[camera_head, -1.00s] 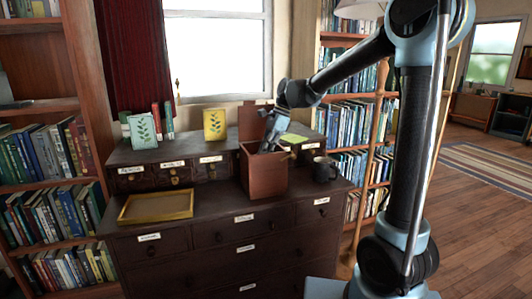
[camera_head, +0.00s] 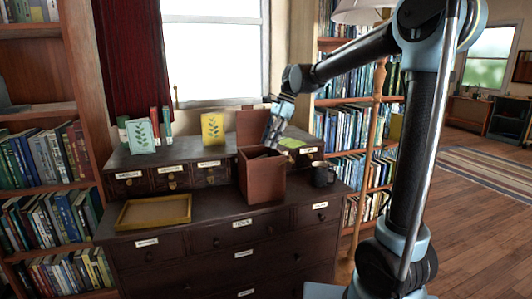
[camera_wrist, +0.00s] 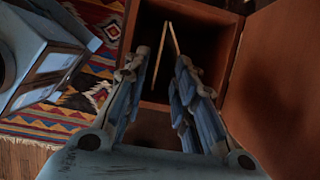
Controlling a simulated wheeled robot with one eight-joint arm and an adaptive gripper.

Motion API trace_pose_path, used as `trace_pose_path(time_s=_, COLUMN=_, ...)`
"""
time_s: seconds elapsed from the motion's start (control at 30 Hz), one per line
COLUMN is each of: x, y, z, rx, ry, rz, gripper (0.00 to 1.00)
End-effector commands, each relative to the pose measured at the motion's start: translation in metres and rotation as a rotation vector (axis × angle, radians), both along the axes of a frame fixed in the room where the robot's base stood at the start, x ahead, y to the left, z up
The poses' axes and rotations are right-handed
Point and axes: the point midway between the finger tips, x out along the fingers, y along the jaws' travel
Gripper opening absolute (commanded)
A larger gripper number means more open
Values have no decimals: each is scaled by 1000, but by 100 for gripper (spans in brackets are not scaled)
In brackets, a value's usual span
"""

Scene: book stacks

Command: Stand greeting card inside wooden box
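The open wooden box (camera_head: 262,182) stands on the dark cabinet, its lid (camera_head: 252,125) raised at the back. In the wrist view I look down into the box (camera_wrist: 232,52), with its lid (camera_wrist: 280,90) at the right. A folded card (camera_wrist: 152,72) shows there as two thin pale edges meeting in a narrow V, apparently standing inside the box. My gripper (camera_wrist: 163,66) is open above it, with a finger on either side and a gap between. In the head view my gripper (camera_head: 270,142) is just above the box's rear right rim.
A pale leaf-patterned card (camera_head: 141,136) and a yellow one (camera_head: 213,128) stand on the cabinet's upper shelf. A yellow-green item (camera_head: 291,142) lies behind the box. A dark mug (camera_head: 323,172) stands right of the box, and a shallow yellow-rimmed tray (camera_head: 155,224) lies left.

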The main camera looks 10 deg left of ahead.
Motion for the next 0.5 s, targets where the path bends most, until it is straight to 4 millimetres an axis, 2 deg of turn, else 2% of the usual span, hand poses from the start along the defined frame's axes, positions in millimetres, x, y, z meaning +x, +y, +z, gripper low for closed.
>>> trace_pose_path(time_s=0.2, x=7, y=-12, z=32, rx=0, ry=0, rz=-1, gripper=25)
trace_pose_path(time_s=0.5, x=10, y=-17, z=48, rx=0, ry=-1, rz=0, gripper=25)
